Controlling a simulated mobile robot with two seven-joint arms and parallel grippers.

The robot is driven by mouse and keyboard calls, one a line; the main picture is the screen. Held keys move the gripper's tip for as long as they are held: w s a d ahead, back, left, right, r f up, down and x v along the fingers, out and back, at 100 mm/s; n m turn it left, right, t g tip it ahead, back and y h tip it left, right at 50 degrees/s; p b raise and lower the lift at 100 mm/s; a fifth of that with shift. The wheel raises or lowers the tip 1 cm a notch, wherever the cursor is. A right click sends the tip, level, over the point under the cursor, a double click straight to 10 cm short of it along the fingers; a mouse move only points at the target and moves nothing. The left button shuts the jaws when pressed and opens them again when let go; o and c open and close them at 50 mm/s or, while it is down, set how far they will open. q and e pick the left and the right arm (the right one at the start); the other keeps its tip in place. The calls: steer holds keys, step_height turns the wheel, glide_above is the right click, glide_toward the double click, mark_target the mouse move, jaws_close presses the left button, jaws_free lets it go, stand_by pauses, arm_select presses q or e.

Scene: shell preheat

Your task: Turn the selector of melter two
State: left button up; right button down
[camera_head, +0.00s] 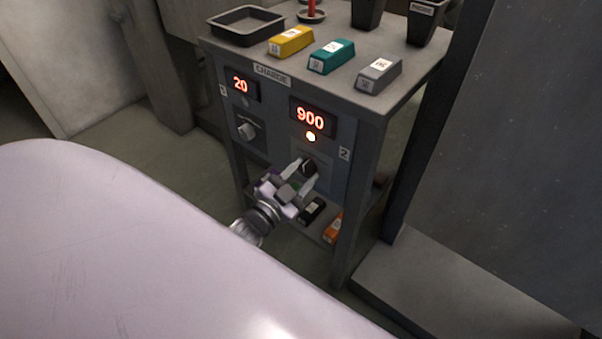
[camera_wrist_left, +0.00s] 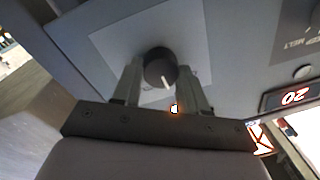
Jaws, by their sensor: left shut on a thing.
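The selector of melter two (camera_head: 309,167) is a dark round knob on the front panel, below the right display. The gripper hides part of the plate around the knob in the head view. My right gripper is not in view.
On top are a tray (camera_head: 246,25) and yellow (camera_head: 291,41), teal (camera_head: 331,56) and grey (camera_head: 379,74) blocks. Dark and orange (camera_head: 333,228) blocks lie on the lower shelf.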

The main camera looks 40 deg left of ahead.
arm_select(q)
steer(key=shift+m, duration=0.4)
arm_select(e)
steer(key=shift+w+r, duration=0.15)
arm_select(q)
steer(key=o, duration=1.1)
steer(key=shift+c, duration=0.2)
steer(key=shift+s, duration=0.1)
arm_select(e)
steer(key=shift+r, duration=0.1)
arm_select(q)
steer(key=shift+s, duration=0.3)
steer(key=s+p, duration=0.1)
steer(key=s, duration=0.5)
steer(key=shift+s+f, duration=0.15)
steer(key=shift+s, duration=0.05)
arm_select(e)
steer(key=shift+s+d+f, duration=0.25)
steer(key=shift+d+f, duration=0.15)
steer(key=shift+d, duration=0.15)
